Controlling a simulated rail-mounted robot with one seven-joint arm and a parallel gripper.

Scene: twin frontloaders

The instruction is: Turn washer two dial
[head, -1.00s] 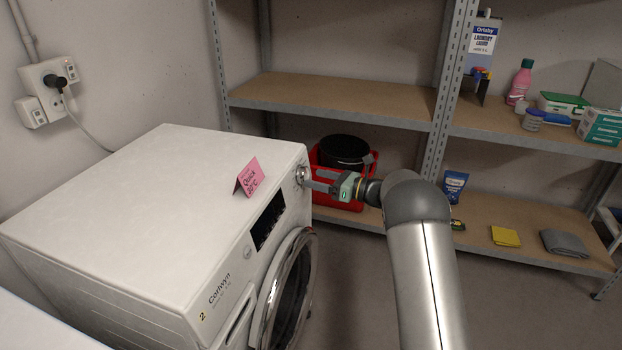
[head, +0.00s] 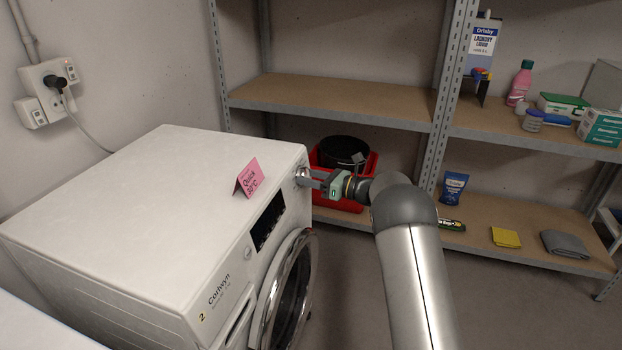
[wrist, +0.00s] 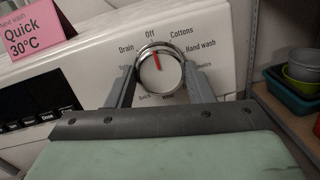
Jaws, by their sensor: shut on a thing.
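Washer two (head: 150,200) is white, with a "2" and "Corlwyn" on its front. Its dial (wrist: 160,72) is round and silver-rimmed with a white face, at the top of the front panel. The dial's red pointer points up, slightly left, toward "Off". Labels around it include "Drain", "Cottons" and "Hand wash"; the lower ones are partly hidden by my gripper. In the head view the dial (head: 302,176) is mostly covered. My gripper (wrist: 160,80) is shut on the dial, with one finger on its left side and one on its right.
A pink card (head: 248,178) reading "Quick 30°C" stands on the washer's top edge. The round glass door (head: 290,290) is below the panel. A shelf (head: 340,100) and a red crate (head: 335,203) with a dark bucket are behind my gripper.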

